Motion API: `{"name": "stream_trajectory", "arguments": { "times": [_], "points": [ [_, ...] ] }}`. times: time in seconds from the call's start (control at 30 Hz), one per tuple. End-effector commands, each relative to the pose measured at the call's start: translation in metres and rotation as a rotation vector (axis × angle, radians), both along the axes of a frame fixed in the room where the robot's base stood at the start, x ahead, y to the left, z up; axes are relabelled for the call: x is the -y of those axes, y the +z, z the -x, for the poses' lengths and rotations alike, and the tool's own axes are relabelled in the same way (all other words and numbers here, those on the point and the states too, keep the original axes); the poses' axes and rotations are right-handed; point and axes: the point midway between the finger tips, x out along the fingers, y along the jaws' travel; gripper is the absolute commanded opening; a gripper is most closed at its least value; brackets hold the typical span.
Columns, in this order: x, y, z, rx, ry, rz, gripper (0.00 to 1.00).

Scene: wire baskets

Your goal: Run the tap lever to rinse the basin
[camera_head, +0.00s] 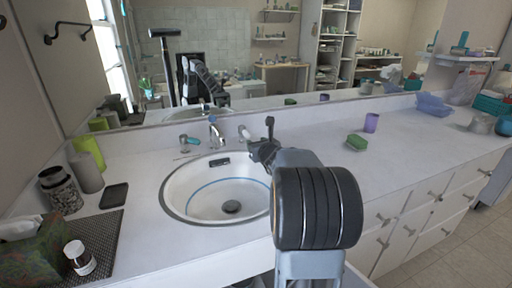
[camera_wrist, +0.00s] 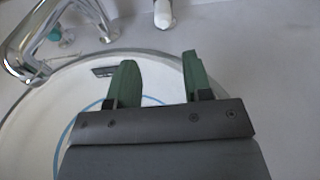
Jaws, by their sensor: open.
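The basin (camera_head: 205,205) is a round white sink with a dark drain, set into the counter in the head view; its far rim and bowl also show in the wrist view (camera_wrist: 62,105). The chrome tap (camera_head: 215,132) stands at its back edge and appears at upper left in the wrist view (camera_wrist: 30,40). I cannot clearly make out a separate lever. My gripper (camera_head: 262,140) is over the right rear rim, right of the tap. In the wrist view its green fingers (camera_wrist: 155,78) are apart with nothing between them.
A white cylindrical object (camera_wrist: 164,14) is beyond my fingers. A green sponge (camera_head: 356,141) and purple cup (camera_head: 371,122) lie to the right. Jars and a dark mat (camera_head: 98,232) are at left. A mirror (camera_head: 260,60) runs behind; the right counter is mostly clear.

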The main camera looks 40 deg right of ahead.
Motion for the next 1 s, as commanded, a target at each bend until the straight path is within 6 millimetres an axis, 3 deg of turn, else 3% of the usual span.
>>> {"name": "stream_trajectory", "arguments": {
  "times": [1.0],
  "points": [
    [0.021,-0.013,-0.07,0.006,-0.014,-0.02,0.46]
  ]
}}
